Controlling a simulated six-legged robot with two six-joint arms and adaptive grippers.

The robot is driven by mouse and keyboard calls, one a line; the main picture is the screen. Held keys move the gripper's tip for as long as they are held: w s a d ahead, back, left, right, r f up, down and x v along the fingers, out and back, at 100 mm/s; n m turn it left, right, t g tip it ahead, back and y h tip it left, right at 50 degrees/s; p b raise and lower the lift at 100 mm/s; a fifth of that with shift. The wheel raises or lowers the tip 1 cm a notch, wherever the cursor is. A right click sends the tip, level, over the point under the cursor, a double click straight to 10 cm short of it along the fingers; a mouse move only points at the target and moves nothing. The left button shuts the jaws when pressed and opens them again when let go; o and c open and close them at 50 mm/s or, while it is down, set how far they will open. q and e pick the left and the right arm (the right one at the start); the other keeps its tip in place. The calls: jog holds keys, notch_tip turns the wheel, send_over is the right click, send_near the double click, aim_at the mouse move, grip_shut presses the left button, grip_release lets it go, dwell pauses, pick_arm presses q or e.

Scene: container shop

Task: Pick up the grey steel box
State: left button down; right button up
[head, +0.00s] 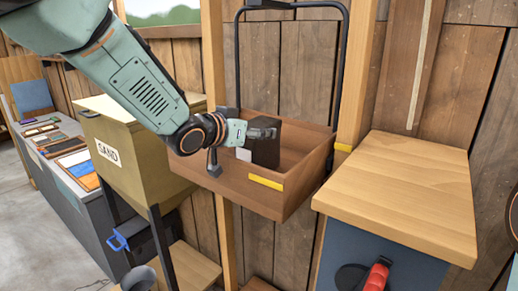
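A dark grey-brown box (266,153), which looks like the steel box, stands in a brown wooden tray (238,190) hung from a black frame. A small pale patch shows at the box's left side. My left gripper (264,132) reaches in from the left over the tray's rim. Its fingers overlap the upper part of the box in the picture. I cannot tell whether they touch it or how far apart they are. The gripper hides part of the box's top and left side. My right gripper is not in view.
A sand bin (124,140) stands left of the tray, with a grey counter (75,205) farther left. A wooden-topped cabinet (405,190) with a red handle (377,276) stands at the right. A wooden post (357,75) rises by the tray's right side.

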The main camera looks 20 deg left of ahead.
pick_arm(q)
jog(key=shift+a+r, duration=0.15)
jog(key=shift+r, duration=0.05)
